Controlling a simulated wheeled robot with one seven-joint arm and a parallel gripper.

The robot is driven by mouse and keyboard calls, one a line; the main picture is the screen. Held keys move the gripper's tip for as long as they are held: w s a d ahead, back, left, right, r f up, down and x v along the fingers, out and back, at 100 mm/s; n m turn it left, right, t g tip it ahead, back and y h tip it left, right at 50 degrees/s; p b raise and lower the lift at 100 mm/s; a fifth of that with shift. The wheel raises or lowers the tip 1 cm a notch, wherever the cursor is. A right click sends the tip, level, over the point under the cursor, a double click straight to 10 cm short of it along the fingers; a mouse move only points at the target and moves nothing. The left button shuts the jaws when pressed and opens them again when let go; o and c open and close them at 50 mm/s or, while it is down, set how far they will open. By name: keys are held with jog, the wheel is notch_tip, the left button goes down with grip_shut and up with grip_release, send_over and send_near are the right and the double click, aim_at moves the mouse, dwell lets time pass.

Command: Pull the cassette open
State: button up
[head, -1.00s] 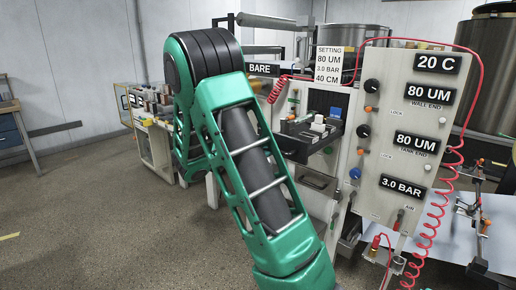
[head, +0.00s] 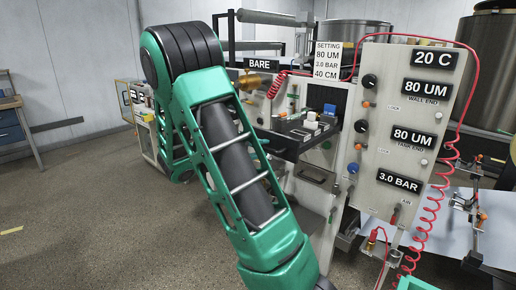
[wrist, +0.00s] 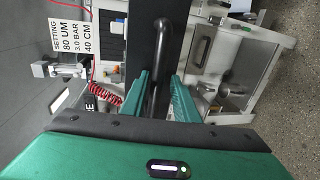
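The cassette is a dark drawer-like tray (head: 288,146) holding several small grey, white and blue blocks. It sticks out of the cabinet front in the head view, left of the dial panel. In the wrist view its dark front (wrist: 138,45) runs upright, with a black bar handle (wrist: 160,48) on it. My gripper (wrist: 161,78) has its two green fingers on either side of this handle and looks shut on it, though the exact contact is hard to see.
A panel (head: 405,130) with dials and readouts stands just right of the tray, with a red coiled hose (head: 430,235) along it. A lower drawer (head: 314,178) is under the tray. A brass-coloured cylinder (head: 256,81) is near my arm. Open floor (head: 80,220) lies to the left.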

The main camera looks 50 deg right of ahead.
jog(key=shift+w+r, duration=0.1)
jog(key=shift+r, duration=0.05)
jog(key=shift+w+a, duration=0.1)
jog(key=shift+a, duration=0.25)
jog(key=v, duration=1)
